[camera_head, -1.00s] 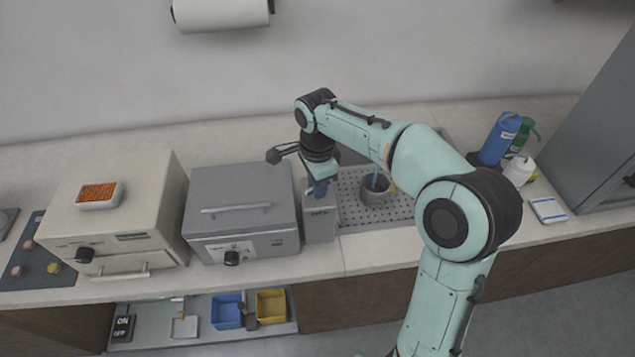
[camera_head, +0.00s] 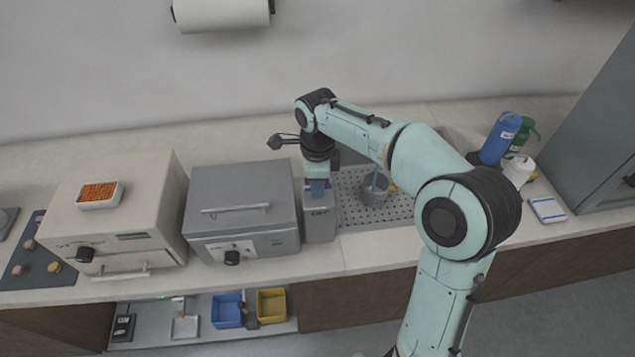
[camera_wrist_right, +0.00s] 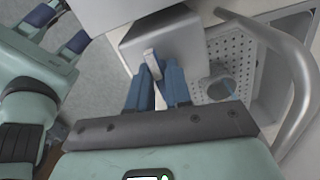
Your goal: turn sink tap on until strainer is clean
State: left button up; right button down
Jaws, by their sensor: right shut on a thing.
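My right gripper (camera_wrist_right: 157,92) is shut on a small pale lever (camera_wrist_right: 151,63) on top of the narrow grey box (camera_head: 319,223). In the head view the right gripper (camera_head: 318,188) points down over this box, between the grey press and the sink. The curved metal tap spout (camera_wrist_right: 285,58) shows in the wrist view, arching over the sink (camera_wrist_right: 256,50). A grey cup-like strainer (camera_head: 374,192) stands on the perforated sink plate with something blue inside; how clean it is I cannot tell. My left gripper (camera_wrist_right: 58,30) shows at the wrist view's upper left, its fingers apart and empty.
The grey press (camera_head: 243,215) stands close left of the narrow box, with a beige oven (camera_head: 112,222) further left. A blue bottle (camera_head: 500,138), a green bottle (camera_head: 522,138) and a white bottle (camera_head: 519,171) stand right of the sink. The front counter strip is clear.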

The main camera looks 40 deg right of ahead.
jog(key=c, duration=1.1)
grip_release()
jog(key=shift+o, duration=0.2)
jog(key=shift+r, duration=0.1)
pick_arm(q)
jog(key=w+r+p, duration=0.2)
jog(key=w+r, duration=0.1)
jog(key=shift+w+r, duration=0.1)
jog(key=shift+w, duration=0.05)
pick_arm(e)
notch_tip(320, 180, up, 13)
jog(key=shift+r, duration=0.1)
